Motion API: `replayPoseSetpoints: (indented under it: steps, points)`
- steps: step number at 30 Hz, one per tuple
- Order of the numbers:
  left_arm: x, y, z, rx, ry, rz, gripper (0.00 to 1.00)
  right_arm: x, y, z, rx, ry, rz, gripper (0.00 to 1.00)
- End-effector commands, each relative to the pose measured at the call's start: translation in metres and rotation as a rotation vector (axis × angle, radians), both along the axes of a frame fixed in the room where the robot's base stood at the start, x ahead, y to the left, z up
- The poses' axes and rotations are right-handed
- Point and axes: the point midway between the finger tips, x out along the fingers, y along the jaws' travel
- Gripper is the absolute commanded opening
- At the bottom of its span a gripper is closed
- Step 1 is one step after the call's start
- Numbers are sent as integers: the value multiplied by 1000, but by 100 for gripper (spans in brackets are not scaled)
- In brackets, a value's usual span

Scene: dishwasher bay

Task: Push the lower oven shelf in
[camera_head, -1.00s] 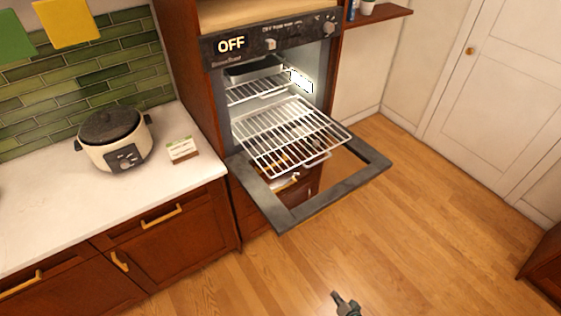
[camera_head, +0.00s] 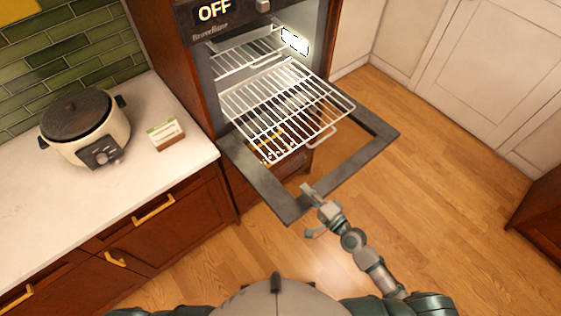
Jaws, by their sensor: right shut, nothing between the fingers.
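The lower oven shelf (camera_head: 285,103) is a white wire rack. It is pulled well out of the oven and hangs over the open oven door. The open oven door (camera_head: 289,207) is a dark frame with a see-through middle, folded down flat. My right gripper (camera_head: 308,190) is shut and empty. It appears in front of the door's near edge, below the shelf in the picture, apart from the shelf. I cannot tell whether it touches the door. My left gripper is not in view.
The upper oven shelf (camera_head: 247,54) sits inside the oven. A white counter (camera_head: 45,211) at left holds a cooker (camera_head: 87,128) and a small box (camera_head: 165,134). Wooden floor (camera_head: 430,180) is clear to the right of the door.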

Motion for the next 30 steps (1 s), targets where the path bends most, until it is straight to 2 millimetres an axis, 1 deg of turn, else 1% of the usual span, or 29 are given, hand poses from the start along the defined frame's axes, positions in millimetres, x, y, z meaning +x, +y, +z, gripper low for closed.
replayPoseSetpoints:
  steps: [1,6,12,15,18,21,30]
  points:
    - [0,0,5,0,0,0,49,8,5,4,3,-2,0,0]
    - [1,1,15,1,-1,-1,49,38,25,4,3,-1,0,0]
    - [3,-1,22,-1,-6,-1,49,71,52,3,-2,-1,2,0]
    - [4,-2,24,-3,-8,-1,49,84,62,1,-3,-1,2,0]
    - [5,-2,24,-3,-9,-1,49,93,70,0,-4,-2,2,0]
    - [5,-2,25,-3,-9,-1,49,99,73,0,-3,-1,1,0]
    - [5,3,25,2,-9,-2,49,101,73,0,-3,-1,1,0]
